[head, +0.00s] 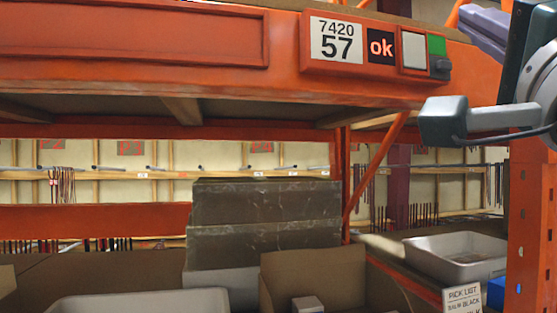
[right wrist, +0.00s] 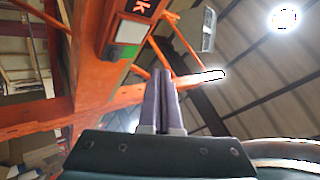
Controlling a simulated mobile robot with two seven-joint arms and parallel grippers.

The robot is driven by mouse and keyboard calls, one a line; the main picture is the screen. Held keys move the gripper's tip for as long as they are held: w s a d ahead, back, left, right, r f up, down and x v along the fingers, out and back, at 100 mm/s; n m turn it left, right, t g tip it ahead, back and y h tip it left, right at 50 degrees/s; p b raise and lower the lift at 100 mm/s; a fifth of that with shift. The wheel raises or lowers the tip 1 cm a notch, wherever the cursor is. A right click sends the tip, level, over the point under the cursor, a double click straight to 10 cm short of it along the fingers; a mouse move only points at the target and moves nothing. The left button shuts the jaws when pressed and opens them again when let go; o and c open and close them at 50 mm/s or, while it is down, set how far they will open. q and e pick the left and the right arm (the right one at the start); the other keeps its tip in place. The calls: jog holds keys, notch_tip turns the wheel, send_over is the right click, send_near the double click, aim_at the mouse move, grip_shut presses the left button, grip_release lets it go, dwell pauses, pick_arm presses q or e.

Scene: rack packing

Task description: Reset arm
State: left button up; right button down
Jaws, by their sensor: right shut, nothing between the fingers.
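My right gripper (head: 482,28) is at the upper right of the head view, raised beside the orange rack beam (head: 200,80). In the right wrist view its two purple-grey fingers (right wrist: 159,80) lie together, with nothing held between them. Part of my right wrist and arm fills the right edge of the head view. The beam carries a label and panel reading "7420 57" and "ok" (head: 380,46), with a white square and a green light beside it. My left gripper is in neither view.
Below the beam stand dark stacked boxes (head: 265,205), an open cardboard box (head: 315,270) and a grey tray (head: 455,255) with a pick list sign (head: 463,299) in front. An orange upright (head: 530,220) stands at the right. Another pale tray rim (head: 140,298) shows at the bottom left.

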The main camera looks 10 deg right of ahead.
notch_tip(320, 180, down, 24)
jog(key=r+n+g+y+p, duration=0.1)
jog(key=n+g+y, duration=0.3)
jog(key=n+g, duration=0.55)
jog(key=s+a+f+n+g+y, duration=0.2)
jog(key=s+f+n+g, duration=0.3)
jog(key=s+f, duration=0.4)
jog(key=s+a+f+n+g+y+p, duration=0.1)
jog(key=s+a+f+n+g+y, duration=0.1)
jog(key=s+f+n+g, duration=0.4)
jog(key=s+a+f+g, duration=0.1)
jog(key=s+f, duration=0.2)
jog(key=shift+s+a+f, duration=0.2)
jog(key=shift+s+a, duration=0.1)
jog(key=shift+s, duration=0.05)
jog(key=shift+n, duration=0.25)
